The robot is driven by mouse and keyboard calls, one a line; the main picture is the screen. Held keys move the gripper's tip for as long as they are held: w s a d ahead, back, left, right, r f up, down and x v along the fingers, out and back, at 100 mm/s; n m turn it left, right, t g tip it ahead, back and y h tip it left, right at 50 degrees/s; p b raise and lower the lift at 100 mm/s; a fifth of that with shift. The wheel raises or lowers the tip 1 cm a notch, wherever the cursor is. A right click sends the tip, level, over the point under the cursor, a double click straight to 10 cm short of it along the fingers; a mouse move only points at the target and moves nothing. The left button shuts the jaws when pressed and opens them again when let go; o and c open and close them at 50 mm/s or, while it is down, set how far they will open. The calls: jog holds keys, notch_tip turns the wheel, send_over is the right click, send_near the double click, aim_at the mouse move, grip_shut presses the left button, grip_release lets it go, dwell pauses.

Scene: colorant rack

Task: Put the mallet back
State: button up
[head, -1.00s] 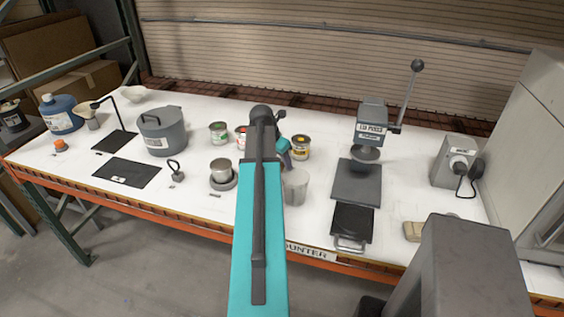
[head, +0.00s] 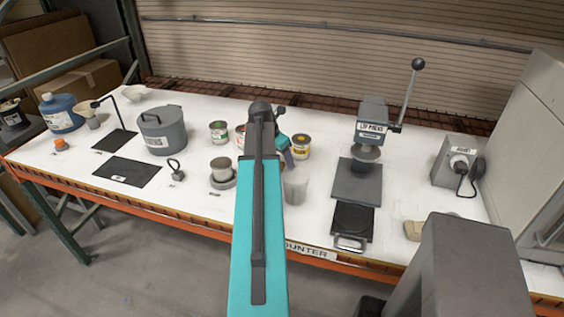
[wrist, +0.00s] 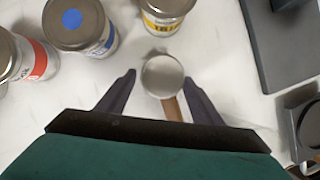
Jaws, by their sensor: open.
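The mallet shows in the wrist view with a round grey head (wrist: 162,76) and a brown wooden handle (wrist: 172,108) running back towards my gripper's palm. My gripper (wrist: 159,80) is open, with one dark finger on each side of the mallet and a gap on both sides. In the head view my gripper (head: 289,158) is partly hidden behind my arm, near the paint cans.
Cans with red (wrist: 33,60), blue (wrist: 80,25) and yellow (wrist: 165,12) markings stand close to the gripper. The lid press (head: 358,180) is to the right.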

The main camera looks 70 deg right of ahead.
jog(key=b+v, duration=0.2)
jog(key=v, duration=0.8)
jog(key=shift+a+r, duration=0.2)
jog(key=shift+r, duration=0.15)
dwell(0.7)
